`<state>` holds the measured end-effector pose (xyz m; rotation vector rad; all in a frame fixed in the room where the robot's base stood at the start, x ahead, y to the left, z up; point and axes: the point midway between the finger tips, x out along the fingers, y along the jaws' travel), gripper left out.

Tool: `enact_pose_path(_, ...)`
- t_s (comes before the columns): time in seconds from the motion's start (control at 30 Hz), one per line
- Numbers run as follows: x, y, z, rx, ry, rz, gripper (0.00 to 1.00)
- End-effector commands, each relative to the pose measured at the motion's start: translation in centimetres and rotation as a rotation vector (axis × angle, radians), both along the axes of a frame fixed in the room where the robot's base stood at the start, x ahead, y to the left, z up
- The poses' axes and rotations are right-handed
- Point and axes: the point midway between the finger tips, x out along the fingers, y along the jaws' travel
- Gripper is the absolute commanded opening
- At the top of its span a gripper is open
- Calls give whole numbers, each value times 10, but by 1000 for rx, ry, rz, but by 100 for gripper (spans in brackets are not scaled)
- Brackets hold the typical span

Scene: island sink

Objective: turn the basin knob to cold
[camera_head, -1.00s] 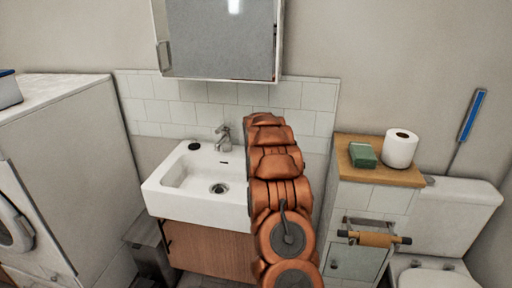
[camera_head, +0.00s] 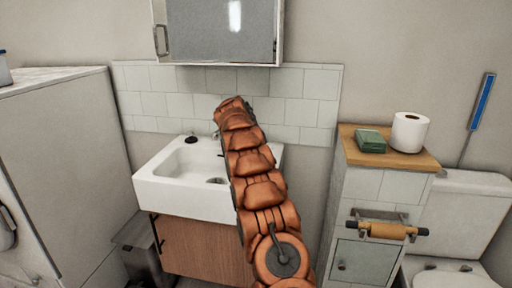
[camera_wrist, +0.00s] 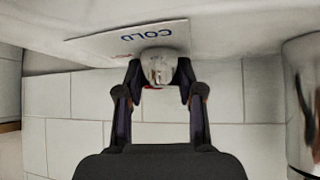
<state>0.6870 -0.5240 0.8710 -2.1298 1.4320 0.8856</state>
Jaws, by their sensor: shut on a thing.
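The basin knob (camera_wrist: 157,65) is a small rounded metal piece with a red mark, seen in the wrist view. My gripper (camera_wrist: 159,78) is shut on it, one dark finger on each side. A white label reading COLD (camera_wrist: 143,36) shows upside down just above the knob in that view. In the head view the white basin (camera_head: 160,186) stands against the wall. Only a sliver of its metal tap (camera_head: 214,135) shows. My orange arm hides the rest of the tap, the knob and my gripper there.
A mirror cabinet (camera_head: 222,30) hangs above the basin. A dark round object (camera_head: 191,139) lies on the basin's rear rim. To the right, a wooden-topped cabinet (camera_head: 395,145) holds a green box (camera_head: 370,141) and a paper roll (camera_head: 409,132). A white cabinet (camera_head: 70,170) stands left.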

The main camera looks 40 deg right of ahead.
Motion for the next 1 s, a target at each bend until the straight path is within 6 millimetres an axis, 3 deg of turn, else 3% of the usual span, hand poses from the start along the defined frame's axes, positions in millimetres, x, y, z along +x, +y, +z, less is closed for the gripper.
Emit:
enact_pose_path(0.73, 2, 0, 7, 2, -7, -279, 2)
enact_pose_path(1.0, 1, 0, 1, 6, -7, -322, 2)
